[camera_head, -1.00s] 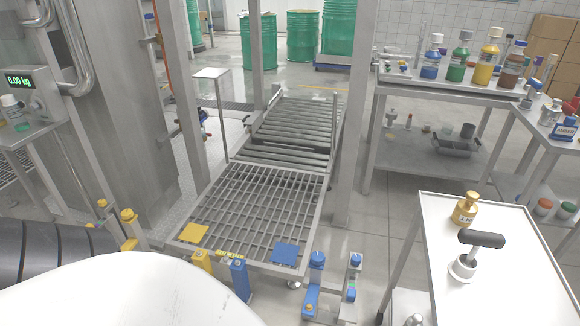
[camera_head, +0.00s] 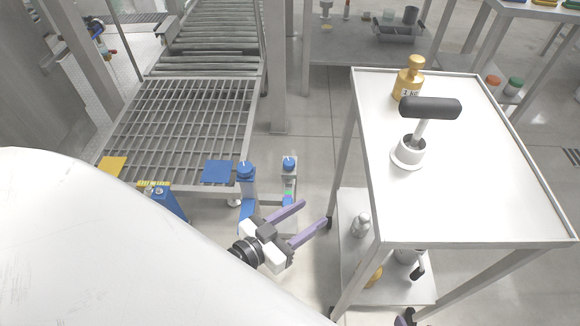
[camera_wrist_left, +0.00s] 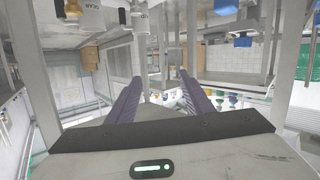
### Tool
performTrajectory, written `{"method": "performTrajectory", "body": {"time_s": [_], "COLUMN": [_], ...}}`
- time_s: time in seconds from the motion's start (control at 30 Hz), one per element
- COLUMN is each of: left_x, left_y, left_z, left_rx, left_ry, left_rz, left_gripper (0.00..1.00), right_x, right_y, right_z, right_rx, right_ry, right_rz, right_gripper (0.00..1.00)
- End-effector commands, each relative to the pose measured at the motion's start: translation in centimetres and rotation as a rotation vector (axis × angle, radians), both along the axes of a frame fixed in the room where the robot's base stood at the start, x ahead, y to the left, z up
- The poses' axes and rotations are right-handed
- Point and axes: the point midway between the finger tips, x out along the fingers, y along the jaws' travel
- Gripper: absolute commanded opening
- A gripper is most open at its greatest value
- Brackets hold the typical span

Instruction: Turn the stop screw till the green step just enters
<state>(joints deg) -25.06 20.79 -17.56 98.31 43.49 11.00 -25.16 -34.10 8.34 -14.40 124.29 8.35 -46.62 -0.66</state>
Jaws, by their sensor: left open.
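Two blue-capped posts stand at the right front corner of the grated platform. The left blue knob (camera_head: 246,170) tops a blue post. The right blue knob (camera_head: 289,163) tops a pale bracket with a small green mark (camera_head: 288,193) below it. I cannot tell how the green step sits. My left gripper (camera_head: 315,213) is open and empty, in front of and right of these posts, apart from them. Its spread purple fingers also show in the left wrist view (camera_wrist_left: 160,88), with nothing between them. A dark part at the bottom edge may be my right gripper (camera_head: 405,318); its jaws do not show.
Grated platform (camera_head: 185,125) and roller conveyor (camera_head: 210,40) lie left.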

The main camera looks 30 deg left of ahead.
Motion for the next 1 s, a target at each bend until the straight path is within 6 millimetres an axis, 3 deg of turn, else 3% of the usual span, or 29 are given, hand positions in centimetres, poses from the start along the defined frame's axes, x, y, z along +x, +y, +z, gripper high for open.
{"method": "performTrajectory", "body": {"time_s": [0.03,0.1,0.23,0.4,0.57,1.0], "left_x": [1.4,2.9,4.6,5.5,6.8,14.2], "left_y": [2.2,5.1,10.0,13.5,14.2,15.0], "left_z": [-3.1,-4.1,-5.5,-6.0,-5.9,-6.0], "left_rx": [0.009,0.018,0.049,0.077,0.081,0.08], "left_ry": [-0.054,-0.113,-0.185,-0.222,-0.23,-0.229], "left_rz": [0.046,0.121,0.25,0.346,0.364,0.362], "left_gripper": [0.47,0.47,0.47,0.47,0.47,0.47], "right_x": [0.3,0.3,0.1,0.0,0.1,0.7], "right_y": [0.4,1.0,1.8,2.2,2.6,4.1], "right_z": [-2.8,-3.7,-4.8,-5.1,-4.8,-3.0], "right_rx": [0.008,0.018,0.03,0.037,0.052,0.151], "right_ry": [0.0,0.011,0.025,0.034,0.024,-0.054], "right_rz": [0.015,0.034,0.063,0.083,0.086,0.088], "right_gripper": [0.42,0.42,0.42,0.42,0.42,0.42]}}
